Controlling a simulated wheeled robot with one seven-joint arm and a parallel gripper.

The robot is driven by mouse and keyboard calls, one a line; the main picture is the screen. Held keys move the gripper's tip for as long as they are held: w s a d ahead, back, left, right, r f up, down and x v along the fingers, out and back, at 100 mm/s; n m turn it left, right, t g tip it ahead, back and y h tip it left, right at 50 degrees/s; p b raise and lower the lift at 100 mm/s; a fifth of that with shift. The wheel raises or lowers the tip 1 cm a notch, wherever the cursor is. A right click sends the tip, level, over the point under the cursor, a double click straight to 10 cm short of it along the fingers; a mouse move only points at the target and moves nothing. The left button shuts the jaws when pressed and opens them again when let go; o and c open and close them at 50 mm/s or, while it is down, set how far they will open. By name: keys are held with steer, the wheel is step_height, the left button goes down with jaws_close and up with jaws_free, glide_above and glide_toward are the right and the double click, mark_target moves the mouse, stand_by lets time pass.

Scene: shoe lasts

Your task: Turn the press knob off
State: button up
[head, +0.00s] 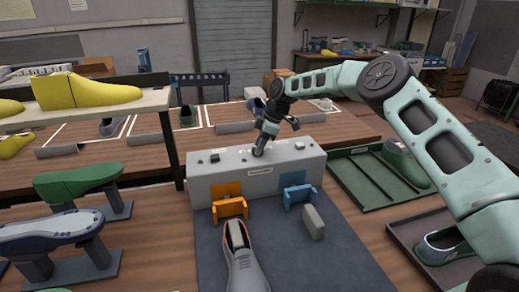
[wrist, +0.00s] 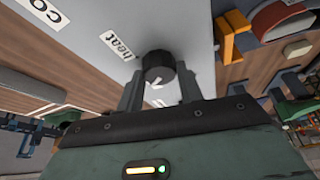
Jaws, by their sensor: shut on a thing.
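A long grey control box (head: 225,182) stands at the back of the dark mat, with small controls on its top. My gripper (head: 260,150) reaches down to the middle of that top. In the wrist view my gripper (wrist: 159,90) has its two fingers on either side of a round black knob (wrist: 158,64), shut on it. The knob has a white pointer mark. A label reading "heat" (wrist: 117,41) lies beside it, and a partly cut-off label starting "CO" (wrist: 46,12) is farther left. I cannot read a label naming the held knob as the press knob.
An orange bracket (head: 229,207) and a blue bracket (head: 299,195) stand before the box. A grey shoe (head: 242,262) lies on the mat (head: 330,262). A shelf with yellow lasts (head: 85,91) is left.

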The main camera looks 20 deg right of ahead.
steer(key=shift+w+n+g+b, duration=0.1)
steer(key=shift+n+g+b, duration=0.3)
steer(key=shift+n, duration=0.7)
steer(key=o, duration=1)
steer(key=v, duration=1.7)
steer(key=shift+w+d+r+b, duration=0.15)
steer(key=shift+w+b, duration=0.05)
steer(key=shift+b, duration=0.15)
